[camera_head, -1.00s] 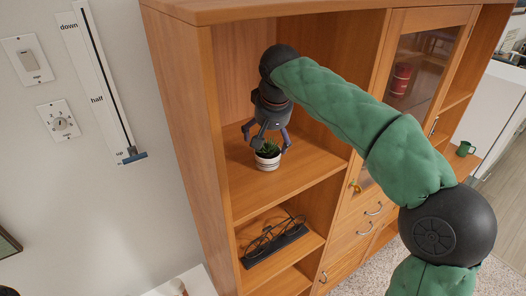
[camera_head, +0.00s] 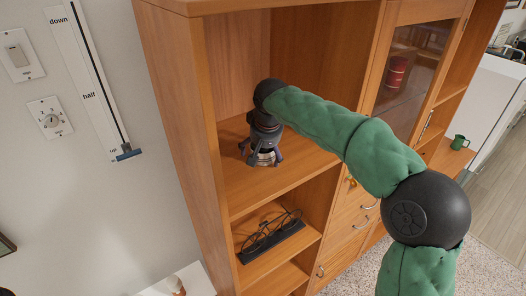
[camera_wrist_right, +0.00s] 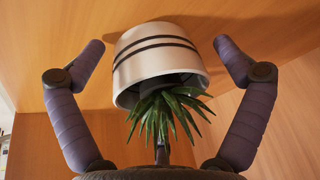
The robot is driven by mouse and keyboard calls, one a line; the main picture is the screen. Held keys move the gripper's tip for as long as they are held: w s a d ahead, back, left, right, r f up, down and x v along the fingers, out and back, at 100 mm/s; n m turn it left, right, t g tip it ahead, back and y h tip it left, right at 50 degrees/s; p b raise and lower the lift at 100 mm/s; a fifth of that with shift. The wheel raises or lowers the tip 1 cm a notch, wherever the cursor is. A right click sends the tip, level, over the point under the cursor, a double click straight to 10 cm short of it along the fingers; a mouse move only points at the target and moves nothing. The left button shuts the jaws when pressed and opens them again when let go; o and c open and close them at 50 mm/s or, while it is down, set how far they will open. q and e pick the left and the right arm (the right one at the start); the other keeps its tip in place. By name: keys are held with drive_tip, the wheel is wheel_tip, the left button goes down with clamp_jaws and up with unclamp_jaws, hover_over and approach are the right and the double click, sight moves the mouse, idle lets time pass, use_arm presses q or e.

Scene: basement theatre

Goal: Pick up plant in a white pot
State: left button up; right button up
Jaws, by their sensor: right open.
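The plant in a white pot stands on the wooden shelf. In the head view the white pot (camera_head: 264,158) is mostly hidden by my right gripper (camera_head: 262,157), which has come down over it from above. In the right wrist view the white pot (camera_wrist_right: 158,60) with dark stripes and its spiky green plant (camera_wrist_right: 165,113) lie between the two fingers of my right gripper (camera_wrist_right: 160,55). The fingers are open, one on each side, with a visible gap to the pot on both sides. My left gripper is not in view.
The wooden cabinet's shelf (camera_head: 295,155) has free room to the right of the pot. The cabinet side panel (camera_head: 180,130) is close on the left. A rack with glasses (camera_head: 272,236) lies on the shelf below. A green mug (camera_head: 460,142) stands farther right.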

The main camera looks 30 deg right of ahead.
drive_tip(key=c, duration=1.3)
drive_tip(key=shift+r, duration=0.15)
